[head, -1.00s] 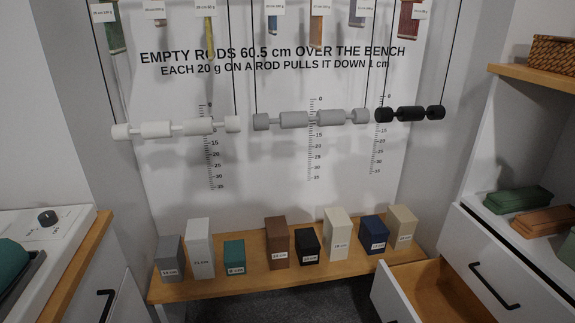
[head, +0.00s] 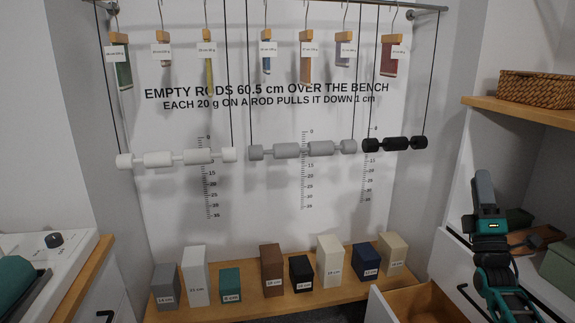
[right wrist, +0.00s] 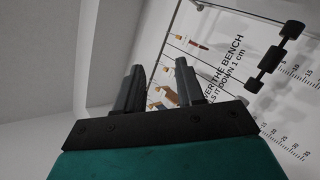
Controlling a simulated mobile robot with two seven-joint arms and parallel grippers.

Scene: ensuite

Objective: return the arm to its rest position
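My right arm (head: 495,266) rises at the right side of the head view, in front of the white shelf unit. Its gripper (head: 484,180) points upward, with the fingers overlapping from this side. In the right wrist view the two dark fingers of the gripper (right wrist: 160,66) stand apart with nothing held between them. My left gripper is not in view.
A white cabinet with an open drawer (head: 425,300) is beside and below the right arm. A wicker basket (head: 536,87) sits on the wooden shelf above right. Hanging rods (head: 303,149) and a bench (head: 250,307) with several blocks are at centre; space before them is clear.

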